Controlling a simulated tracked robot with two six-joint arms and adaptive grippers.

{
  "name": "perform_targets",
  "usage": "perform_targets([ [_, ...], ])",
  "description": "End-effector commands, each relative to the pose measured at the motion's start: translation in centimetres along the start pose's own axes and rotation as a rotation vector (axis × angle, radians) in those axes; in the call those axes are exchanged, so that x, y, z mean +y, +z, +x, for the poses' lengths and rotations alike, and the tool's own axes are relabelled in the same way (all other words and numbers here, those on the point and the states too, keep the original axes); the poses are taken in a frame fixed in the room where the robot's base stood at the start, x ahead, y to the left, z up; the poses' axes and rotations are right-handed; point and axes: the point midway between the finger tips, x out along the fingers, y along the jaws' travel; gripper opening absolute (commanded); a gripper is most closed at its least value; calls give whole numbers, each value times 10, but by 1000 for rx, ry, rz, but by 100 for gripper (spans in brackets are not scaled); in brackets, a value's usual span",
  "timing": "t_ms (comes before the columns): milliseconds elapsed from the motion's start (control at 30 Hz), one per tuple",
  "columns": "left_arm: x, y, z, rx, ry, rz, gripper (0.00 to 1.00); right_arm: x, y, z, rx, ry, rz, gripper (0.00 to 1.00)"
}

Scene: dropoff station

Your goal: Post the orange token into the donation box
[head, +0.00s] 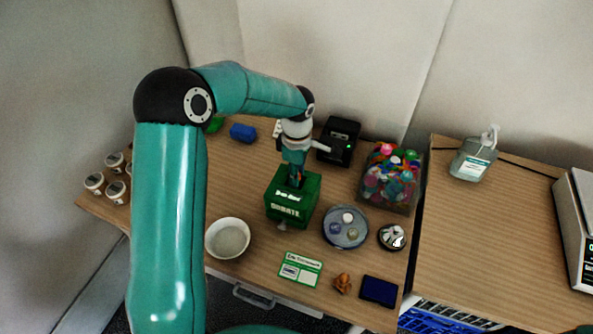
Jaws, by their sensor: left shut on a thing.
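The donation box (292,208) is green with white lettering and stands upright on the wooden table. My left gripper (294,180) points down at the top of the box, its fingertips right at the lid. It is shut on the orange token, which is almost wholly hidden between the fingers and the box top. I cannot tell whether the token is inside the slot. A round grey tray (333,241) right of the box holds a few tokens in white, blue and yellowish tones, none of them orange. My right gripper is not in view.
A white bowl (228,238) stands left of the box, and a green-white card (300,270) lies in front. A brown figurine (343,284), a navy pad (379,291), a bin of colourful caps (390,178) and a black device (339,141) are around it.

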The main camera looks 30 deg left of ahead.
Motion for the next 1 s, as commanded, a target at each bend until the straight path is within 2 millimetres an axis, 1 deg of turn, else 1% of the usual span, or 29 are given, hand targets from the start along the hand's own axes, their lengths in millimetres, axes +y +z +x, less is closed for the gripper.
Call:
perform_targets([
  [367,0,1,0,0,0,2,18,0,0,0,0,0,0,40],
  [700,0,1,2,0,0,2,18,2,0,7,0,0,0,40],
  [967,0,1,2,0,0,2,18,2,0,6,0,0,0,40],
  [1000,0,1,2,0,0,2,37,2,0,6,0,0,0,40],
])
